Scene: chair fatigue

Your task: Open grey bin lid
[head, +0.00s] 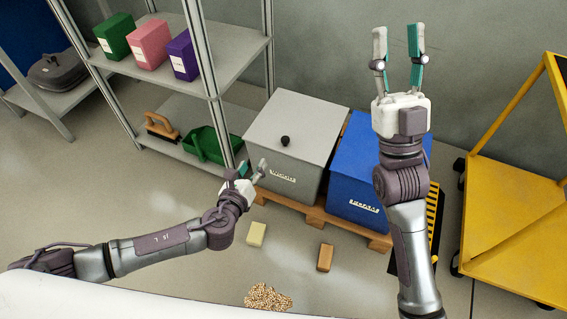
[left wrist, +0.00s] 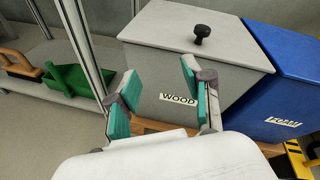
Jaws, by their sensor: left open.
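The grey bin (head: 277,168) stands on a wooden pallet against the wall, and its lid (head: 296,122) is closed. A black knob (head: 285,141) sits on the lid. In the left wrist view the grey bin (left wrist: 165,77) bears a label reading WOOD, and its knob (left wrist: 201,33) shows beyond the fingers. My left gripper (head: 253,172) is open and empty, in front of the grey bin and lower than the knob; its teal pads (left wrist: 157,92) show apart in the wrist view. My right gripper (head: 397,60) is raised above the blue bin, fingers apart, empty.
The blue bin (head: 360,188) stands right beside the grey one on the pallet (head: 322,218). A metal shelf (head: 186,54) with boxes and a green dustpan (head: 207,145) is at left. A yellow cart (head: 512,230) is at right. Two blocks and a pellet pile (head: 268,297) lie on the floor.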

